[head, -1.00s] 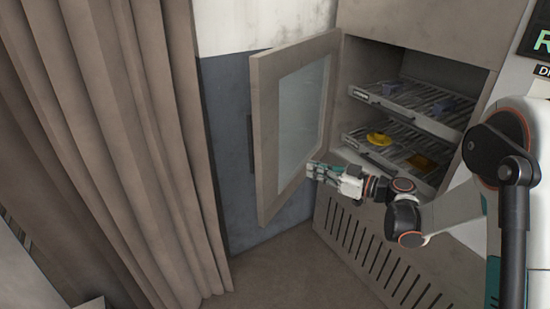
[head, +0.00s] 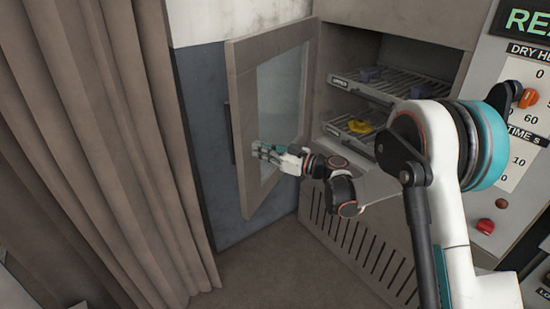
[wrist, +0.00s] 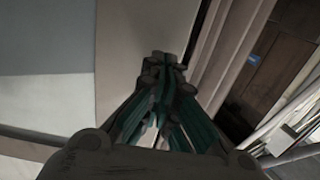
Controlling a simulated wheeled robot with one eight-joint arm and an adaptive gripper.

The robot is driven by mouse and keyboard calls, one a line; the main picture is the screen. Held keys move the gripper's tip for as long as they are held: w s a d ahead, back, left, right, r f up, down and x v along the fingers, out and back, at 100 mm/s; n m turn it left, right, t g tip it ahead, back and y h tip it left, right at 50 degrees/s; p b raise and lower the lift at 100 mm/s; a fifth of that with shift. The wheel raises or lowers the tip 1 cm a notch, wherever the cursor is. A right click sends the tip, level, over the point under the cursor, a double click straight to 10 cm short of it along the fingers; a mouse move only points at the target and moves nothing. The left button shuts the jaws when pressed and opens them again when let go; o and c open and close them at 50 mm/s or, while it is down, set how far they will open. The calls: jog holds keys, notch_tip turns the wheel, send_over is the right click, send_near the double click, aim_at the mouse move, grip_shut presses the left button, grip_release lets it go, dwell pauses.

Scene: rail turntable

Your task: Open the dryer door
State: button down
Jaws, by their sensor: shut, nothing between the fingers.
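The dryer door (head: 237,110) is a beige frame with a glass pane, hinged at its right edge. It stands swung wide open to the left of the dryer cabinet, with a dark handle (head: 231,135) on its outer left side. My gripper (head: 258,150) is at the inner face of the door, over the lower part of the pane. In the wrist view my gripper's fingers (wrist: 163,75) are closed together with nothing between them, and the door's pale frame (wrist: 125,60) lies just beyond. Whether the fingertips touch the door is unclear.
Inside the cabinet, two wire racks (head: 385,85) hold small purple items and a yellow piece (head: 360,126). A control panel with an orange knob (head: 527,97) stands at right. A brown curtain (head: 100,150) hangs at left. The floor (head: 270,275) below the door is clear.

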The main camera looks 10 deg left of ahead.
jog(key=shift+x, duration=1.15)
jog(key=shift+a, duration=0.15)
jog(key=w+x, duration=0.1)
jog(key=x, duration=1.5)
jog(key=shift+w, duration=0.3)
jog(key=shift+a, duration=0.1)
